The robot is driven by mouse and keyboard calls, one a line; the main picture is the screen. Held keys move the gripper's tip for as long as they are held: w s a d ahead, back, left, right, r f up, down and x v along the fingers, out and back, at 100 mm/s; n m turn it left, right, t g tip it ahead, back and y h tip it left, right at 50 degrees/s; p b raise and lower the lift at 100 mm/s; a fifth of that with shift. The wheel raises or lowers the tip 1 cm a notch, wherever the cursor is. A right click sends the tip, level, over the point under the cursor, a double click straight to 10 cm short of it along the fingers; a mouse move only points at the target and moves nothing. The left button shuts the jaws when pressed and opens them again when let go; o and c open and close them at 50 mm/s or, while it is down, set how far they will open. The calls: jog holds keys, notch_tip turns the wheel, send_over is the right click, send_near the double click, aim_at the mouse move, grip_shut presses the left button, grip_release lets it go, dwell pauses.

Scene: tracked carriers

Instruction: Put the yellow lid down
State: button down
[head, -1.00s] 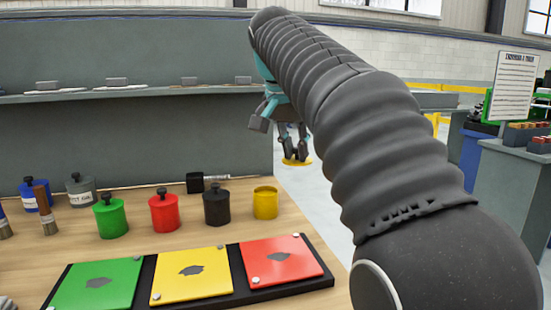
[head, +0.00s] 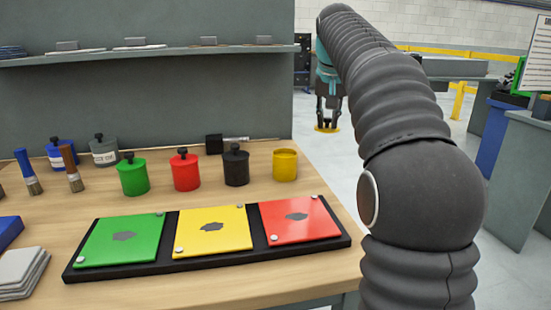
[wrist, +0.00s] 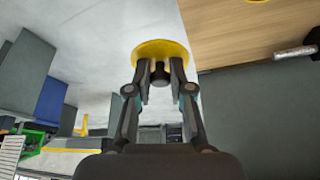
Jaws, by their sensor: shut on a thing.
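My gripper (head: 328,112) is shut on the black knob of the yellow lid (head: 326,129). In the wrist view the lid (wrist: 160,50) hangs below the fingers, held by its knob (wrist: 160,74). In the head view it is in the air to the right of the bench's right edge, over the pale floor. The yellow pot (head: 285,166) stands open and lidless on the wooden bench (head: 230,287), near its right edge.
Green (head: 133,177), red (head: 185,171) and black (head: 236,167) lidded pots stand in a row left of the yellow pot. A black tray (head: 345,240) with green, yellow and red plates lies in front. Bare wood shows between tray and pots.

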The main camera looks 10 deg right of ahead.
jog(key=shift+w+a+r+n+y, duration=0.45)
jog(key=shift+w+n, duration=0.2)
jog(key=shift+n, duration=0.55)
jog(key=shift+w+a+r+n+y, duration=0.15)
jog(key=shift+n+y, duration=0.1)
jog(key=shift+n, duration=0.35)
jog(key=shift+a, duration=0.2)
jog(key=w+a+f, duration=0.2)
jog(key=a, duration=0.1)
jog(key=w+a+f, duration=0.1)
jog(key=a+f, duration=0.1)
jog(key=a, duration=0.1)
jog(key=w+a+f, duration=0.2)
jog(key=a+f, duration=0.1)
jog(key=shift+w+a+b, duration=0.2)
jog(key=shift+w+b, duration=0.15)
jog(key=shift+w+a, duration=0.1)
jog(key=shift+f+b, duration=0.55)
jog(key=shift+f, duration=1.5)
jog(key=shift+f, duration=0.15)
jog(key=c, duration=1)
grip_release()
jog(key=shift+c, duration=0.2)
